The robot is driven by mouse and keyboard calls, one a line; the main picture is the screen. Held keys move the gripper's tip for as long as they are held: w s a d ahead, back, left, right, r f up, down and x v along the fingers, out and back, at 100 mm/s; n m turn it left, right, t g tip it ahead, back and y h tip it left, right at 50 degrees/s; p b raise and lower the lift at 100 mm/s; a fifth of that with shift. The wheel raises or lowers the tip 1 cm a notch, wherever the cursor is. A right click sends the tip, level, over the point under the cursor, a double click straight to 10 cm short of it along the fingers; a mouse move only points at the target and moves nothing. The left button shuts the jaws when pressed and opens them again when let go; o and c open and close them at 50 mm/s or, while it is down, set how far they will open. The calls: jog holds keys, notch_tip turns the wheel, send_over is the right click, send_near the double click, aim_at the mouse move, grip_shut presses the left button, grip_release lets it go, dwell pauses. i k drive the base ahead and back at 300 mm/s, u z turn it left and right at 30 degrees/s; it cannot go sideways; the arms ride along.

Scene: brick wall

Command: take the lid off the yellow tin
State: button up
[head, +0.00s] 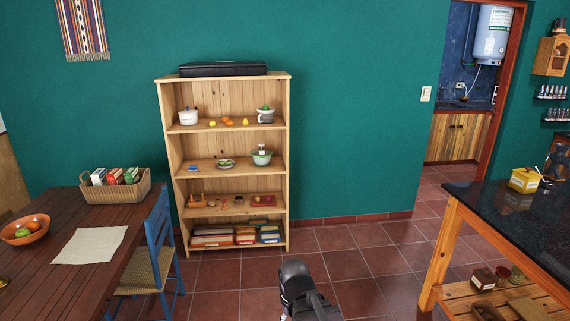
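The yellow tin (523,182) stands upright on the black-topped table at the far right, close to its back edge. It is small and boxy, with a lid (525,171) that appears to be on top. A small object (546,182) sits just right of it, too small to make out. A dark part of my arm shows at the bottom middle, well left of the tin and apart from it. I see no gripper fingers in the view.
The black-topped table (510,212) has a wooden frame and a lower shelf with jars. A wooden bookshelf (284,160) stands against the green wall. A blue chair (160,240) and brown table (45,275) are at left. Tiled floor (350,262) is clear between.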

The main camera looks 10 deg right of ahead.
aim_at(527, 172)
jog(key=z, duration=0.3)
jog(key=i, duration=1.5)
jog(key=z, duration=1.1)
jog(key=i, duration=0.55)
jog(key=z, duration=0.7)
jog(key=i, duration=0.65)
jog(key=z, duration=0.4)
